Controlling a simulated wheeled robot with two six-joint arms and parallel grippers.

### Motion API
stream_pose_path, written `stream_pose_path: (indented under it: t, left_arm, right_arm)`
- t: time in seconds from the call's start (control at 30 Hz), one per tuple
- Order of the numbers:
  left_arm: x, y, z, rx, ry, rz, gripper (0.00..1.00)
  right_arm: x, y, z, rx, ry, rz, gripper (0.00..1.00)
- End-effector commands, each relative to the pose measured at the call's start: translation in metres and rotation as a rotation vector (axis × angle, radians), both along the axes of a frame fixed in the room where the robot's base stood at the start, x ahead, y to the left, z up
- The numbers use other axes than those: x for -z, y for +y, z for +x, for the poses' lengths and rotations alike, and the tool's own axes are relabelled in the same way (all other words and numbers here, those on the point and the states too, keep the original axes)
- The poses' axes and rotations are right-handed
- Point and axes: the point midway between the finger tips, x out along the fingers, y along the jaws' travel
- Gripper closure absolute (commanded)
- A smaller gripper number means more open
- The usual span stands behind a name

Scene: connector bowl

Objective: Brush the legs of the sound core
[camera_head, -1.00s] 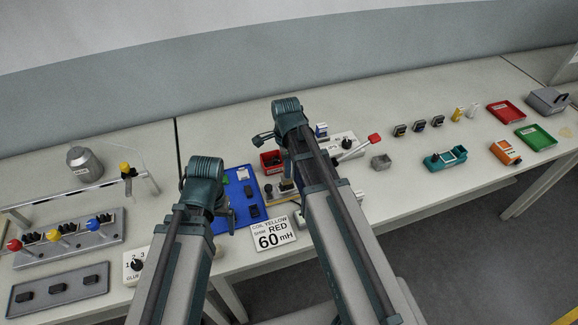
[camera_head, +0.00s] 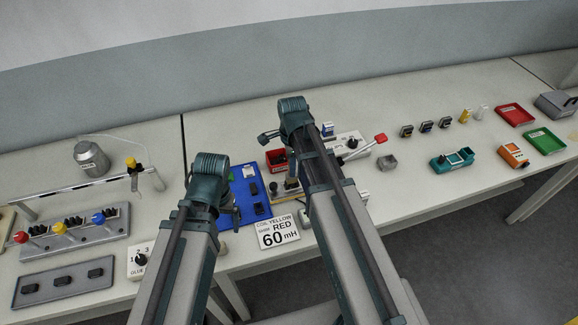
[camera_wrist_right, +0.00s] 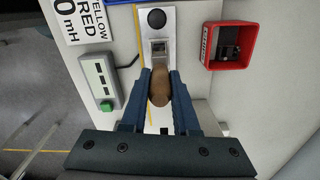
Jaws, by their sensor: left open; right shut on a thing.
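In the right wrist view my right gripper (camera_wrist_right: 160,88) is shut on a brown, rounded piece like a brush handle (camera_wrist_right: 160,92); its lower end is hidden. Just beyond it is a pale fixture strip (camera_wrist_right: 158,32) with a small metal-and-dark part (camera_wrist_right: 158,48), perhaps the sound core; its legs cannot be made out. In the head view the right gripper is mostly hidden behind its own arm, above a small wooden-based fixture (camera_head: 284,193). My left gripper (camera_head: 233,217) is open, low over the front of the blue mat (camera_head: 246,182), with nothing seen in it.
A red box (camera_wrist_right: 231,46) stands right of the fixture, and a meter with a green button (camera_wrist_right: 98,82) left. A sign reading 60 mH (camera_head: 277,232) lies at the front edge. Left are a lever panel (camera_head: 75,240) and glue box (camera_head: 140,260).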

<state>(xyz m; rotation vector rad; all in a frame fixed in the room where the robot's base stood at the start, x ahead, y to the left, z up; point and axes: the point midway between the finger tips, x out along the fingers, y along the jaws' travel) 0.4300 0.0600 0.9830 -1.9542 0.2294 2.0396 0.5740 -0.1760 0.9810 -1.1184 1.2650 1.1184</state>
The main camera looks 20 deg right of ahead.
Motion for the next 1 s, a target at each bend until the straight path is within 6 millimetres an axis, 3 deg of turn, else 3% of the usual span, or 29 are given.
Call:
stream_pose_path:
  t: [0.47, 1.0]
  left_arm:
    - [0.001, 0.000, 0.000, 0.000, 0.000, 0.000, 0.11]
    - [-0.001, 0.000, 0.000, 0.000, 0.000, 0.000, 0.11]
  right_arm:
    - [0.001, -0.013, 0.000, 0.000, 0.000, -0.001, 1.00]
    - [-0.001, 0.003, 0.000, -0.001, 0.000, 0.000, 1.00]
